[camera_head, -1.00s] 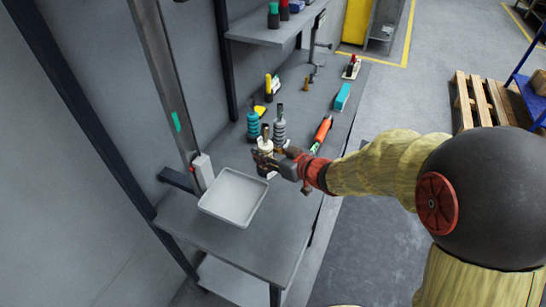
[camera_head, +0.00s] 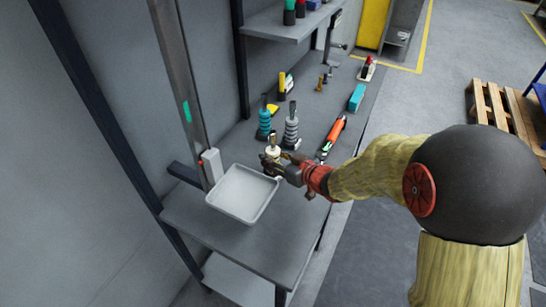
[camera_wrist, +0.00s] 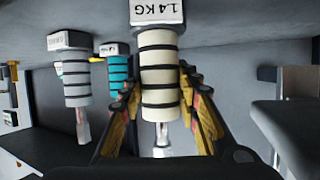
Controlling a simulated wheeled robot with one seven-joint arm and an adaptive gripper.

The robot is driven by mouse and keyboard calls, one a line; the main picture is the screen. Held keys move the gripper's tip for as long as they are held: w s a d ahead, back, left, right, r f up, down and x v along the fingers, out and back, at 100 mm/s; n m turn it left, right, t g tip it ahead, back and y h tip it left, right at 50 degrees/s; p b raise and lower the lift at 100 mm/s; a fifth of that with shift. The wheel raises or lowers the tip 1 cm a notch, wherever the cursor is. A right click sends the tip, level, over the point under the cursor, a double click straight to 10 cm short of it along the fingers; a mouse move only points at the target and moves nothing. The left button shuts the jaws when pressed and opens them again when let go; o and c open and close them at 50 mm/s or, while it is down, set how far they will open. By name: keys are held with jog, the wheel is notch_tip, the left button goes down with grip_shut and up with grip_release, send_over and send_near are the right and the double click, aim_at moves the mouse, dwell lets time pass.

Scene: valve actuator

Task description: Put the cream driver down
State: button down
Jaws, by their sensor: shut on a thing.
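The cream driver (camera_head: 273,151) stands roughly upright in my gripper (camera_head: 273,162), at the bench's middle, just behind the white tray. In the wrist view the cream driver (camera_wrist: 160,75) has dark bands and a pale base marked 1.4 KG, and the fingers of my gripper (camera_wrist: 162,110) lie on both sides of it. My gripper is shut on it. Its lower part is hidden by the gripper in the head view. I cannot tell whether its base touches the bench (camera_head: 240,238).
A grey driver (camera_head: 291,130) and a teal driver (camera_head: 264,124) stand close behind. The white tray (camera_head: 238,214) is in front, left of the gripper. An orange tool (camera_head: 334,135) lies to the right, with a teal box (camera_head: 357,97) farther back. The bench's front end is clear.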

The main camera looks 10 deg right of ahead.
jog(key=shift+r, duration=0.15)
jog(key=c, duration=1.8)
grip_release()
jog(key=shift+f, duration=0.3)
jog(key=o, duration=0.4)
jog(key=shift+o, duration=0.4)
